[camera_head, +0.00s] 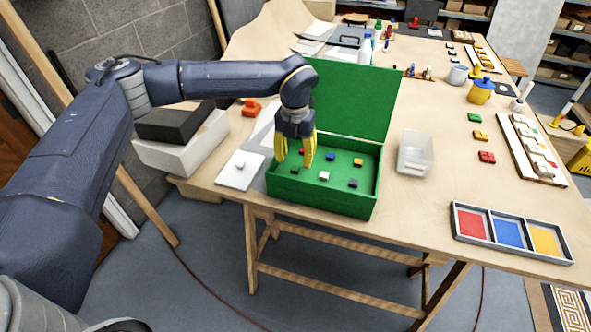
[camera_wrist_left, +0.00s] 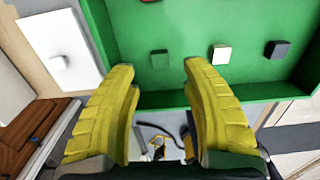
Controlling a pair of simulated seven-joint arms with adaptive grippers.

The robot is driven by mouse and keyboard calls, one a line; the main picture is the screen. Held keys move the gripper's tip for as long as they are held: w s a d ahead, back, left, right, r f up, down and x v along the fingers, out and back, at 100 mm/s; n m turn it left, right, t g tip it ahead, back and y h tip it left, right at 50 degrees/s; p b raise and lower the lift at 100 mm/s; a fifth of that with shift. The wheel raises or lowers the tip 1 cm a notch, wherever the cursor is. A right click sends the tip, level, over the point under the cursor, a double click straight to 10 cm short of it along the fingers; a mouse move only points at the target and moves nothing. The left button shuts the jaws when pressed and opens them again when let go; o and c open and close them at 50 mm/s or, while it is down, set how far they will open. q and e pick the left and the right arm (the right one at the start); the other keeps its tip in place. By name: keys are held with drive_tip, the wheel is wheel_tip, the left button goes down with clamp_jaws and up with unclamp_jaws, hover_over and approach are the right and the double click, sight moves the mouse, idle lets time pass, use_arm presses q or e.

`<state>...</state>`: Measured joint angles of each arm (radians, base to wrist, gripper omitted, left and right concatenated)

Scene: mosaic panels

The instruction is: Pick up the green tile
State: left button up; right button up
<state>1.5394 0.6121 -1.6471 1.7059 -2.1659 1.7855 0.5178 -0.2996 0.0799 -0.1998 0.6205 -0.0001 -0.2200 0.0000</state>
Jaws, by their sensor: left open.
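A small green tile (camera_wrist_left: 160,58) lies on the floor of the open green box (camera_wrist_left: 120,30), near its front wall. It also shows, dark and partly hard to tell from the floor, in the head view (camera_head: 295,170). My left gripper (camera_head: 294,162) has yellow fingers, points down and is open over the left part of the box. In the left wrist view its fingertips (camera_wrist_left: 158,75) are apart, with the green tile beyond the gap between them. Nothing is held. My right gripper is not in view.
A white tile (camera_head: 324,176), a dark tile (camera_head: 353,183), a blue tile (camera_head: 330,157) and an orange tile (camera_head: 357,162) lie in the box. Its lid (camera_head: 350,100) stands up behind. A clear bin (camera_head: 415,152) and a three-colour tray (camera_head: 511,233) are to the right.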

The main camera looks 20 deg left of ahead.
sight(295, 168)
use_arm(q)
drive_tip(key=shift+w+f, duration=0.1)
drive_tip(key=shift+f, duration=2.2)
drive_tip(key=c, duration=1)
